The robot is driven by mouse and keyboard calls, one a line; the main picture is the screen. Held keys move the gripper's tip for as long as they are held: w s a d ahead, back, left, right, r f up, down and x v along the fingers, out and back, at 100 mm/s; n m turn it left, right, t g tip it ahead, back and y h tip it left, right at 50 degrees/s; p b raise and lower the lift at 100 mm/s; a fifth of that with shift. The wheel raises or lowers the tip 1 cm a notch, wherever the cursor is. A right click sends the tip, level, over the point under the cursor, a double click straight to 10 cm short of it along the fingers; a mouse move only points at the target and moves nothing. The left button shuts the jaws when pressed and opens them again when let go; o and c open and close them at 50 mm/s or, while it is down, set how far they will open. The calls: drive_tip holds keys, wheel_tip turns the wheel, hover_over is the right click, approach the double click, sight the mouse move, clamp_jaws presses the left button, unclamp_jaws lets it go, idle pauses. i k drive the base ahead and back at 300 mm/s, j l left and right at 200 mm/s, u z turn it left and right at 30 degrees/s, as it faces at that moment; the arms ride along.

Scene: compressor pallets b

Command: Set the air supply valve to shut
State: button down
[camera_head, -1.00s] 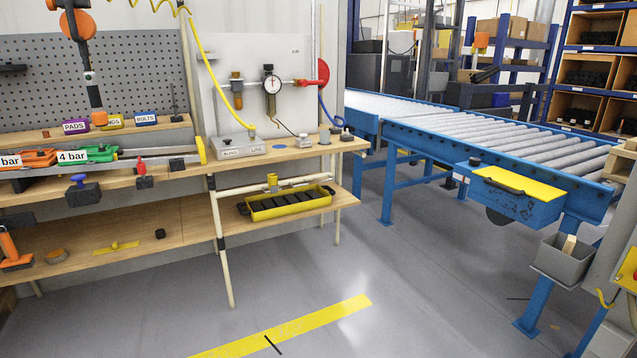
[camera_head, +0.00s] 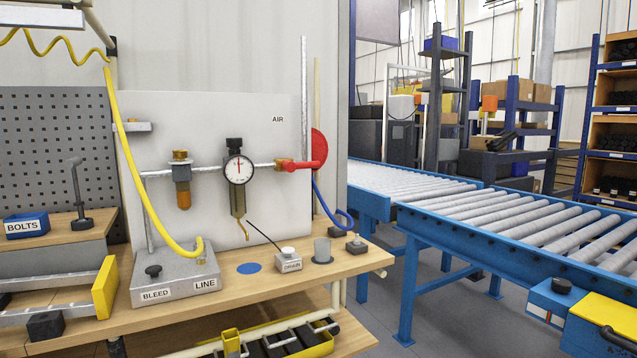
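The white board marked AIR (camera_head: 222,108) stands at the back of the wooden bench. A horizontal metal pipe crosses it. The lever lies roughly level, in line with the pipe. A red rounded plate (camera_head: 319,145) stands behind the lever's right end. Left of the valve is a round pressure gauge (camera_head: 239,169) with its needle pointing nearly straight up. My gripper is not in view.
On the bench (camera_head: 350,262) stand a grey block labelled BLEED and LINE (camera_head: 177,278), a small DRAIN block (camera_head: 288,260) and a grey cylinder (camera_head: 322,250). A blue hose (camera_head: 335,212) hangs below the valve. A roller conveyor (camera_head: 515,232) stands at right, with floor between.

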sight(289, 166)
drive_tip(key=i+u, duration=0.1)
drive_tip(key=i, duration=0.5)
drive_tip(key=i+l, duration=0.1)
drive_tip(key=i, duration=0.5)
drive_tip(key=i+l+u, duration=0.15)
drive_tip(key=i, duration=0.45)
